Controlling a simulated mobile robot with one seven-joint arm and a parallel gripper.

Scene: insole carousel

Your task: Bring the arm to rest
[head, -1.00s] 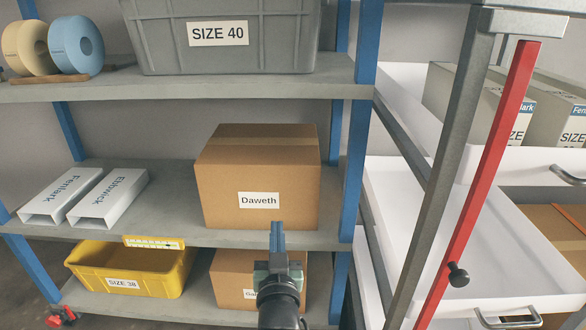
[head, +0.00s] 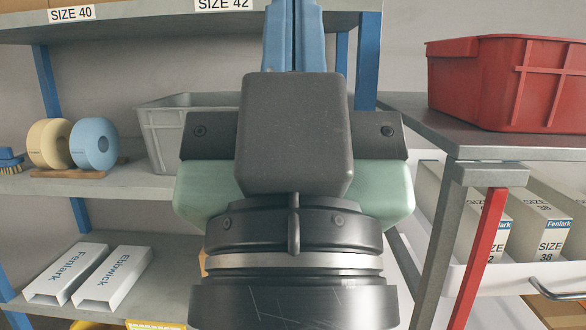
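My gripper (head: 294,30) stands upright and large in the middle of the head view, close to the camera. Its blue fingers point up and lie side by side with hardly a gap. Their tips reach the top edge of the picture. I see nothing held between the visible parts of the fingers. The gripper body and wrist hide the middle of the shelf behind.
Behind is a rack with blue posts, a grey bin (head: 166,133), tape rolls (head: 93,143) and white sleeves (head: 112,279). At right, a red crate (head: 503,84) stands on a grey tabletop (head: 470,142) above drawers with labelled boxes (head: 541,222).

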